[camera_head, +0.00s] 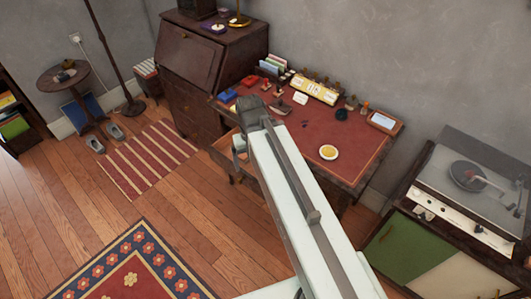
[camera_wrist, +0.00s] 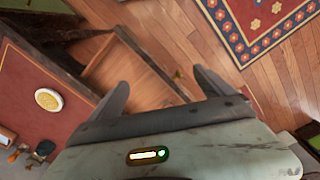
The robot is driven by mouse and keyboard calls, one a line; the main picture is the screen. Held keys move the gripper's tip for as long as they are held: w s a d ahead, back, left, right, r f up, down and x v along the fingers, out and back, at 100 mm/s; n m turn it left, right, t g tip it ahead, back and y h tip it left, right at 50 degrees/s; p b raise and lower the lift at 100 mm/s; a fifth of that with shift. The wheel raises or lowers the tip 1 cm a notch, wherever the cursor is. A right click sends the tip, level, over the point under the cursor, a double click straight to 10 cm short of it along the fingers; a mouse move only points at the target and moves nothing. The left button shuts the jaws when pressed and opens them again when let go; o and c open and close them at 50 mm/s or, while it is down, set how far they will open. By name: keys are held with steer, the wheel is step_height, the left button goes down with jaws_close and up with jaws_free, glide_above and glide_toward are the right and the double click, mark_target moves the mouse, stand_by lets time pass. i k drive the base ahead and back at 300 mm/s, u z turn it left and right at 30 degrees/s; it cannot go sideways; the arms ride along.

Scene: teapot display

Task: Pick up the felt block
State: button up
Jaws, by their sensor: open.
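I cannot pick out the felt block for certain in either view. My gripper is open, its two dark fingers spread with nothing between them in the wrist view (camera_wrist: 160,80). In the head view my arm reaches out to the front left edge of the red-topped desk (camera_head: 310,125), and hides part of it. An open wooden drawer (camera_wrist: 132,72) lies below and just beyond my fingers in the wrist view. The visible part of its floor looks bare. The drawer also shows at the desk's front in the head view (camera_head: 222,153), partly hidden.
The desk top holds a round yellow-and-white dish (camera_head: 328,152), a blue item (camera_head: 227,96), a red item (camera_head: 250,80), stamps and a yellow calendar-like panel (camera_head: 315,88). A dark bureau (camera_head: 190,75) stands left, a record-player cabinet (camera_head: 450,225) right. Open floor lies in front.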

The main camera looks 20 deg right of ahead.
mark_target(243, 158)
steer(key=k, duration=1.25)
steer(key=u, duration=0.45)
steer(key=i, duration=0.55)
steer(key=u, duration=0.75)
steer(key=i, duration=2.25)
steer(key=z, duration=0.7)
steer(key=k, duration=0.75)
steer(key=z, duration=0.15)
steer(key=i, duration=0.75)
